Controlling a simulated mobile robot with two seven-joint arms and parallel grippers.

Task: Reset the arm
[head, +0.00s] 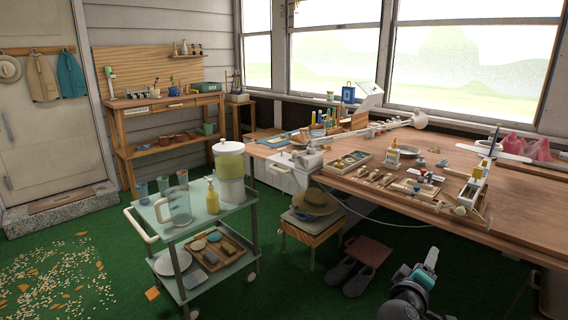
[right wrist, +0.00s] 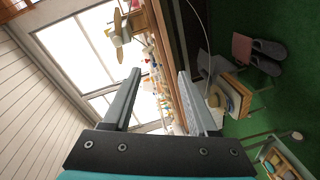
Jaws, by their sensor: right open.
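My right gripper (head: 430,260) shows low at the right in the head view, over the green floor in front of the long wooden table (head: 500,212). In the right wrist view its two fingers (right wrist: 159,88) stand apart with nothing between them. The view there is turned on its side, with windows, the table edge and the floor beyond the fingers. My left gripper is in neither view.
A green cart (head: 205,228) with a pitcher (head: 180,208) and a drink dispenser (head: 229,165) stands left of centre. A stool (head: 312,230) with a straw hat (head: 316,201) and dark slippers (head: 357,281) are near the table. Green floor (head: 300,295) is clear in front.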

